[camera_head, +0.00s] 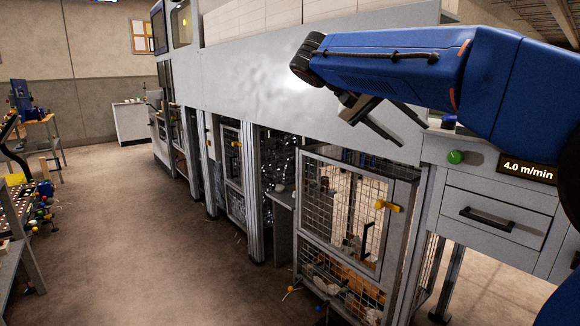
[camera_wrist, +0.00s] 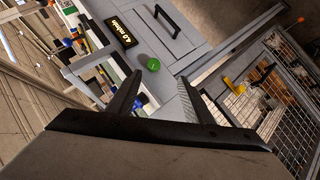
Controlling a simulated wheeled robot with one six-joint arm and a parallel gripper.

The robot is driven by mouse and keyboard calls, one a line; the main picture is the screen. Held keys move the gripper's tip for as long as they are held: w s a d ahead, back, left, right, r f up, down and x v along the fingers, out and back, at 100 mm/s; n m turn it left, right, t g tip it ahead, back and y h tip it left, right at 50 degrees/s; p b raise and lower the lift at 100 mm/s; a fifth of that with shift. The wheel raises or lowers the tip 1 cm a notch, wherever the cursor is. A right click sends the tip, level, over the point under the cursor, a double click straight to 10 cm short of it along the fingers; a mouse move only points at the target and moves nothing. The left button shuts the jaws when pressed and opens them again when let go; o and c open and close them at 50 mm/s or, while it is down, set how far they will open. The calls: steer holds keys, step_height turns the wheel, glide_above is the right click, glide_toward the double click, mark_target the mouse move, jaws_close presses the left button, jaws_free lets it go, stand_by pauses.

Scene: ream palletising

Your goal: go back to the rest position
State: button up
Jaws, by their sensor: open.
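My gripper (camera_head: 388,118) hangs below the end of my blue arm at the upper right of the head view. Its two dark fingers are apart, with nothing visible between them. In the wrist view my gripper (camera_wrist: 165,88) shows its two fingers spread, with the grey machine front beyond them. No ream shows in either view.
A long grey machine (camera_head: 265,70) runs along the right, with mesh doors (camera_head: 345,205), a drawer (camera_head: 490,218), a green button (camera_head: 456,157) and a speed display (camera_head: 528,169). A workbench (camera_head: 12,262) stands at the left. The brown floor (camera_head: 150,255) between them is clear.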

steer(key=s+f+n+t+y, duration=0.1)
steer(key=s+f+n+y, duration=0.1)
steer(key=s+f, duration=0.6)
steer(key=s+f+n+t+y, duration=0.2)
steer(key=s+f+y, duration=0.3)
steer(key=f, duration=1)
steer(key=s+a+f+n+t+y, duration=0.1)
steer(key=s+f+y, duration=0.3)
steer(key=s+f, duration=0.8)
steer(key=shift+f+n+t, duration=0.25)
steer(key=shift+n+t, duration=0.05)
steer(key=shift+n, duration=0.3)
stand_by(0.9)
